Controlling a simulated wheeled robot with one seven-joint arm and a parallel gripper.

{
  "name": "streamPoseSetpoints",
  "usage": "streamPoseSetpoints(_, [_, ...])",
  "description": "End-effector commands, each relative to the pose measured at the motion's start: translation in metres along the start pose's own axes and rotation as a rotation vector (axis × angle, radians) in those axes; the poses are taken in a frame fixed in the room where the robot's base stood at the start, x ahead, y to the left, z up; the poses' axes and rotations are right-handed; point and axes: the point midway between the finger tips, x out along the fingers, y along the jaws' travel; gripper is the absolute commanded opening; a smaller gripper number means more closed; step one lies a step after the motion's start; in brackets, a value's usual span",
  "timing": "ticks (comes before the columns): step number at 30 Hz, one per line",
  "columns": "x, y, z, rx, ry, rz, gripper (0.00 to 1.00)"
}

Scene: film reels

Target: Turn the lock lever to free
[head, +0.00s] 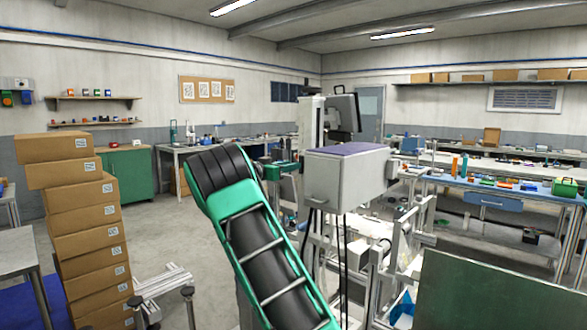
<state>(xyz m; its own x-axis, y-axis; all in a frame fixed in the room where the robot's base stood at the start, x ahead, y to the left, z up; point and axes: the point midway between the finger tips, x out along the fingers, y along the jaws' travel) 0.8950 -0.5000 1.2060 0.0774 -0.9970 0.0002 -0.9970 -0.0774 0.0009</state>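I cannot make out a lock lever or any film reels in the head view. A grey box-shaped cabinet (346,180) with a purple top and a small front handle stands near the middle. I cannot tell whether it bears a lever. My gripper does not show in this view, so whether it is open or shut is hidden.
A green-framed black structure (260,245) slants across the near middle and hides the floor behind it. Stacked cardboard boxes (87,240) stand at left. A blue-fronted workbench (490,200) stands at right, behind a dark green panel (500,285). Floor (170,220) is clear centre-left.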

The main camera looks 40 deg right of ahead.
Motion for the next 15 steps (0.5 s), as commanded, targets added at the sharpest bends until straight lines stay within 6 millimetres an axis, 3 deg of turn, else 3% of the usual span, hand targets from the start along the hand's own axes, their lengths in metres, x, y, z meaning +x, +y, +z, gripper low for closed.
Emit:
streamPoseSetpoints(6, [0.03, 0.0, 0.0, 0.001, 0.0, 0.0, 0.31])
streamPoseSetpoints(15, [0.042, 0.0, 0.0, 0.0, -0.001, -0.002, 0.31])
